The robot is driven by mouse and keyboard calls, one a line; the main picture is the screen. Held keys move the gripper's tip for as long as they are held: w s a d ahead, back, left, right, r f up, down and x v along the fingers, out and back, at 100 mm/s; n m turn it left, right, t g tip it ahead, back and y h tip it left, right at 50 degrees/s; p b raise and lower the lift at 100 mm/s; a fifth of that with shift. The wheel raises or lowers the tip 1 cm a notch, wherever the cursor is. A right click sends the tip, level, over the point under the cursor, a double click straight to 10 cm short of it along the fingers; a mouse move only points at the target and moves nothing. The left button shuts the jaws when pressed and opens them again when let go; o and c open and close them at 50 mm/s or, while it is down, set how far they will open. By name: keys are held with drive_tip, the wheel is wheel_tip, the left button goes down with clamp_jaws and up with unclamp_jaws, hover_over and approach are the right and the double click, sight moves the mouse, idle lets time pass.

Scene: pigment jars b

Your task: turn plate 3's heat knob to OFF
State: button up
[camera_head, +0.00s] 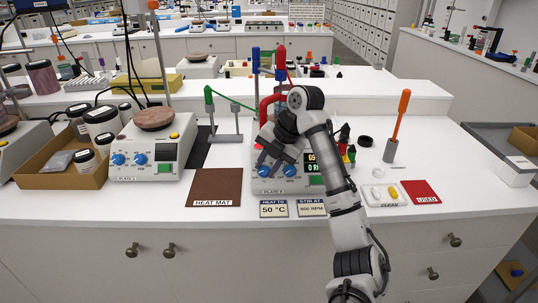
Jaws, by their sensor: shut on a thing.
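A white hot plate stands in the middle of the bench, with two blue knobs on its front panel and a label too small to read surely. The left blue knob (264,171) is partly covered by my gripper (263,163). The right blue knob (290,171) is free. My gripper reaches down in front of the plate and is shut at the left knob; its fingertips are hard to make out. The knob's pointer and markings cannot be read. The plate's display (311,163) is lit, partly hidden by my arm. A green switch (315,181) sits at the panel's lower right.
Another hot plate (160,170) with a brown disc stands left, near a tray of jars (52,180). A brown heat mat (215,187) and two cards (273,208) (311,207) lie in front. A white CLEAN tray (383,195), red USED mat (421,192) and orange-handled tool (398,125) are right.

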drive_tip(key=shift+w+a+r+n+g+h+p, duration=0.1)
drive_tip(key=shift+a+n+g+h+p, duration=0.15)
drive_tip(key=shift+n+h+p, duration=0.75)
drive_tip(key=shift+p, duration=0.3)
drive_tip(key=o, duration=1)
drive_tip(key=b+v, duration=0.1)
drive_tip(key=v, duration=1.2)
drive_tip(key=shift+r, duration=0.3)
drive_tip(key=shift+d, duration=0.15)
